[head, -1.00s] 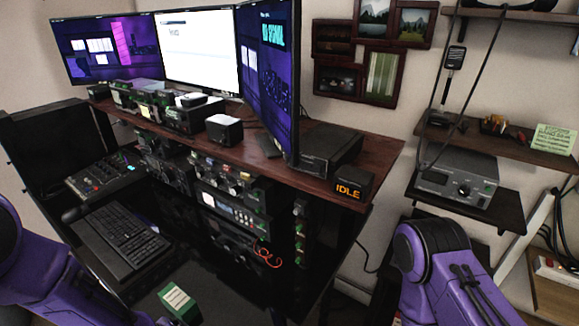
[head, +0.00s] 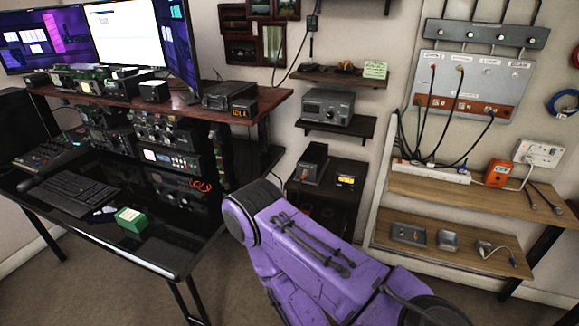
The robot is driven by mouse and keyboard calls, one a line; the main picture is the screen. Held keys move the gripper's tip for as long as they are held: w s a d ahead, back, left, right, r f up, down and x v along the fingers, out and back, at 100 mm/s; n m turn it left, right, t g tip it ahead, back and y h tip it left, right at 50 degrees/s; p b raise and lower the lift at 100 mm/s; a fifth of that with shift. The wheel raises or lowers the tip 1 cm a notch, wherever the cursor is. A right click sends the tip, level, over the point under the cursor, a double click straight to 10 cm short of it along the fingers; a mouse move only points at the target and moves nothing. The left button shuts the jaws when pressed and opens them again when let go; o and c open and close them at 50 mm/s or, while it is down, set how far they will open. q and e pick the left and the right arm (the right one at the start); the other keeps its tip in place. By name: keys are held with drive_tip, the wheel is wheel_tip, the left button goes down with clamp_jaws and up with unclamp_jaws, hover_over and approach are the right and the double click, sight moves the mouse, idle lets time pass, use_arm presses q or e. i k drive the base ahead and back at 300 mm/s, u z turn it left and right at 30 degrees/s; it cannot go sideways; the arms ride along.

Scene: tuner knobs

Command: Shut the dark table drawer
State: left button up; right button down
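The dark table (head: 140,252) is a glossy black desk on thin dark legs at the left. Its near edge runs from the left down to the middle. I cannot make out a separate drawer front or handle, nor tell how far any drawer stands out. My purple right arm fills the lower middle, to the right of the desk's near corner, and covers part of the space beside it. Neither gripper shows.
A keyboard (head: 78,196) and a green box (head: 130,219) lie on the desk. Radio units and monitors stand at its back under and on a brown shelf (head: 225,118). Wooden wall shelves (head: 430,188) are at the right. Floor is free before the desk.

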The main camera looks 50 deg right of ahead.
sight(335, 226)
drive_tip(key=z, duration=1.4)
drive_tip(key=i, duration=0.9)
drive_tip(key=u, duration=0.15)
drive_tip(key=k, duration=0.2)
drive_tip(key=z, duration=0.45)
